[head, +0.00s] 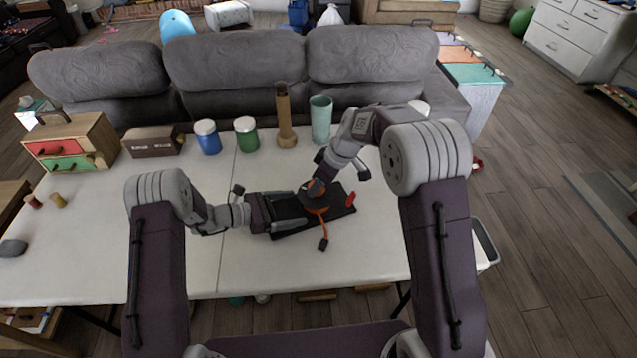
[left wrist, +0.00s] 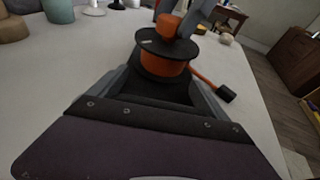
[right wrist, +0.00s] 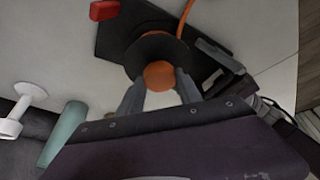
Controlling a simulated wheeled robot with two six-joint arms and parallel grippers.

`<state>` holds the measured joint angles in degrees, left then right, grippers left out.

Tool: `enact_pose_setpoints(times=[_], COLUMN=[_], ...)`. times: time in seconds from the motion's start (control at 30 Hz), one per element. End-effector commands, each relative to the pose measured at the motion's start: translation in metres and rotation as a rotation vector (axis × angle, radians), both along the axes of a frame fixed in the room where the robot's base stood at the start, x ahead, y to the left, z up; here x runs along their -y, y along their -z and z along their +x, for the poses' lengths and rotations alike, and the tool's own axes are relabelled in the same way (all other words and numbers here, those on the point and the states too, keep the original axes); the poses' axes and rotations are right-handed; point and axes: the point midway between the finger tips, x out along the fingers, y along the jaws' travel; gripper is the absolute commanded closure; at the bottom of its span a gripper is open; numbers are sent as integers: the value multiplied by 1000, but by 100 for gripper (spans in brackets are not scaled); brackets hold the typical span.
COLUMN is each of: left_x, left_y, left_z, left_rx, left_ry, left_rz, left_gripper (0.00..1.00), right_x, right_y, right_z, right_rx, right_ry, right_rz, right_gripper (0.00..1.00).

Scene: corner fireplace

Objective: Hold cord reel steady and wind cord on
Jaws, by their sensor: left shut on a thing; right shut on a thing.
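The cord reel (head: 316,201) stands on a black board (head: 290,232) on the white table. It has a black top disc (left wrist: 166,48) and an orange drum (left wrist: 160,66). An orange cord (head: 322,221) runs from it to a black plug (head: 323,244), also in the left wrist view (left wrist: 227,93). My left gripper (head: 300,209) is shut on the reel's black base, low at its left side; the exact contact is dark. My right gripper (right wrist: 160,86) is shut on the orange knob (right wrist: 158,74) on top of the reel. A red piece (head: 350,200) sits on the board's right end.
A small drawer chest (head: 90,135) is at the back left. The table's front is clear.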

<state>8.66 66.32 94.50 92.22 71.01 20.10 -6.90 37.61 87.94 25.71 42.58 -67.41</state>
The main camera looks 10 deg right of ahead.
Motion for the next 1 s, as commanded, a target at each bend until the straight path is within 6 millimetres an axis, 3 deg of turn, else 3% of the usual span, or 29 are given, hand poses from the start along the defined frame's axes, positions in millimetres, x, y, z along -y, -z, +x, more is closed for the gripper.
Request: enact_pose_setpoints(times=[1.0], left_x=[0], left_y=[0], left_z=[0], left_rx=[0], left_ry=[-1], left_rz=[1], left_gripper=[35], right_x=[-6], right_y=[0], right_z=[-3], right_rx=[1], right_ry=[929], right_rz=[-2], right_gripper=[99])
